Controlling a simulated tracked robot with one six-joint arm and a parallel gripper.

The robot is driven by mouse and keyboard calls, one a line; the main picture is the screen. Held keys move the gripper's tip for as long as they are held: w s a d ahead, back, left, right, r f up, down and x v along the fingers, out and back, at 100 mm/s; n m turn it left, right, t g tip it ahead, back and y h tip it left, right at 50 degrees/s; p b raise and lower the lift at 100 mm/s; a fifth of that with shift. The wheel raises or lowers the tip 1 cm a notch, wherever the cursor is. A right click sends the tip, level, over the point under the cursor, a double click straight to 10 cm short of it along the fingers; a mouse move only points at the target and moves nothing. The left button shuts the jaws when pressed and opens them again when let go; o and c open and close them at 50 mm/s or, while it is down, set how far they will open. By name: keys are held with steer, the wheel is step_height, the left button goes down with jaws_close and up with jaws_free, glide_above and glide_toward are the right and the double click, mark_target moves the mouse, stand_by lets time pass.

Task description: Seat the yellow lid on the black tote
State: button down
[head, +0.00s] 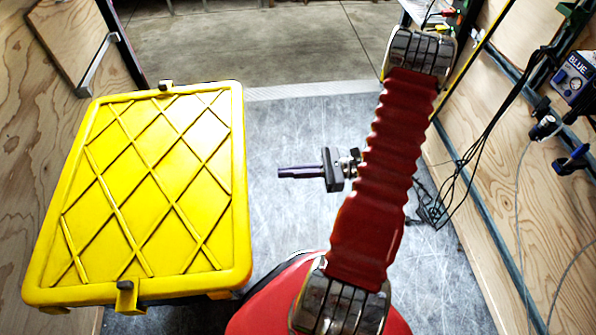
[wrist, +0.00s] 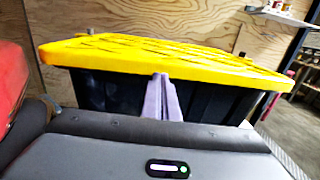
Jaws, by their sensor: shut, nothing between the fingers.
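The yellow lid (head: 150,185) with raised diagonal ribs fills the left of the head view, and it also shows in the wrist view (wrist: 170,54). It lies over the top of the black tote (wrist: 215,102), covering its opening. In the head view the lid hides nearly all of the tote. I cannot tell whether the rim is fully down all round. My gripper (head: 281,172) is to the right of the lid, apart from it in the head view, pointing left. In the wrist view its pale fingers (wrist: 163,98) are together and empty, in front of the tote's side.
Plywood walls stand close on the left (head: 30,110) and right (head: 480,150). The scratched metal floor (head: 300,225) is clear between the tote and my arm. Black cables (head: 470,165) hang along the right wall. Concrete floor (head: 280,45) lies beyond the trailer edge.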

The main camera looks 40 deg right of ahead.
steer(key=x, duration=0.8)
steer(key=shift+w+a, duration=0.2)
